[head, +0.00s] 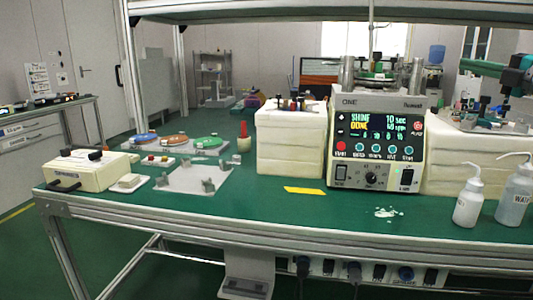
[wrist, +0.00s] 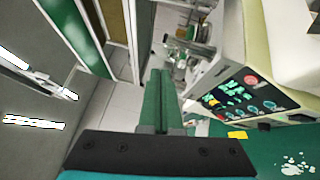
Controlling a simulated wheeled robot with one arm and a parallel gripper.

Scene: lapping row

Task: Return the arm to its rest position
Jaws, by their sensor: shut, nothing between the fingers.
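My gripper (wrist: 161,75) shows in the wrist view with its two green fingers side by side, closed together and empty. The dark plate behind the fingers crosses the bottom of that view. The fingers touch nothing that I can see. The lapping machine (head: 374,160), with its lit display, stands on the green bench (head: 230,218) in the head view. It also shows tilted at the right of the wrist view (wrist: 245,95), apart from the fingers. A green and dark arm part reaches in at the right edge of the head view; I cannot make out fingertips there.
Two white bottles, a smaller one (head: 468,203) and a larger one (head: 515,188), stand at the bench's right. A cream box (head: 88,170) and a pale plate (head: 194,179) sit at the left. White spill (head: 388,212) and a yellow label (head: 305,190) lie in front. An upper shelf crosses above.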

